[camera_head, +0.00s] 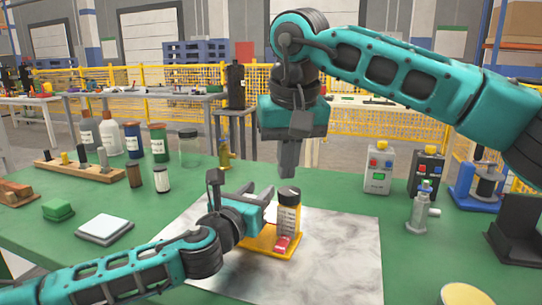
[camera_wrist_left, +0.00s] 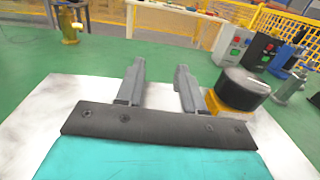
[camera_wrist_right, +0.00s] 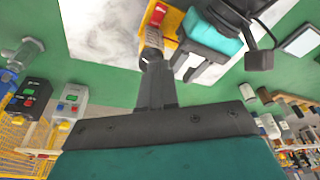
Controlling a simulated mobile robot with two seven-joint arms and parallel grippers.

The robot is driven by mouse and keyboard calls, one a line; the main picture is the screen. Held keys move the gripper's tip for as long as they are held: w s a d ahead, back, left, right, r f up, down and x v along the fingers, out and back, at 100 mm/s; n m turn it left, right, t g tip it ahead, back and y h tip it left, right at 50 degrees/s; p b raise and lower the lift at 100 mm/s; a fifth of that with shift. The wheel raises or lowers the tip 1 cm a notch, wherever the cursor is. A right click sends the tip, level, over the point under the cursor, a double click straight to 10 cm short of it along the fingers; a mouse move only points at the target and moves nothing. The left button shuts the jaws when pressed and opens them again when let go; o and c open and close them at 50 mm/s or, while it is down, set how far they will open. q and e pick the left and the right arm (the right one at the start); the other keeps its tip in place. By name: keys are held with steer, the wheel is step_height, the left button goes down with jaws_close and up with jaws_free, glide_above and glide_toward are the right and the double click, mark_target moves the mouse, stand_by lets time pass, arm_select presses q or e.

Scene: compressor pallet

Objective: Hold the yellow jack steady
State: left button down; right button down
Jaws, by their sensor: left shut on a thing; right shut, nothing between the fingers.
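The yellow jack (camera_head: 270,245) has a flat yellow base on the pale marbled sheet, with an upright dark-capped cylinder (camera_head: 289,215) and a small red part (camera_head: 283,243). My left gripper (camera_head: 262,196) lies low over the base, beside the cylinder. Its fingers (camera_wrist_left: 160,85) are apart around something, apparently part of the jack; the contact is hidden. In the left wrist view, the dark cap (camera_wrist_left: 243,88) stands just right of the fingers. My right gripper (camera_head: 287,170) points down, shut and empty, above the cap. The jack also shows in the right wrist view (camera_wrist_right: 170,22).
A grey control box (camera_head: 378,170), a black one (camera_head: 427,172) and a grey valve-like fitting (camera_head: 420,213) stand at right. Bottles (camera_head: 157,142) and a wooden rack (camera_head: 75,172) stand at left. The front right of the marbled sheet (camera_head: 345,270) is clear.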

mark_target(289, 195)
steer(key=shift+r, duration=0.15)
steer(key=w+d+f, duration=0.1)
steer(key=d+f, duration=0.2)
steer(key=f, duration=0.3)
steer(key=shift+w+d, duration=0.15)
stand_by(0.6)
steer(key=shift+w, duration=0.1)
stand_by(0.5)
steer(key=shift+a, duration=0.4)
steer(key=shift+s+a, duration=0.35)
steer(key=shift+a, duration=0.15)
steer(key=shift+a, duration=0.35)
steer(key=shift+a, duration=0.3)
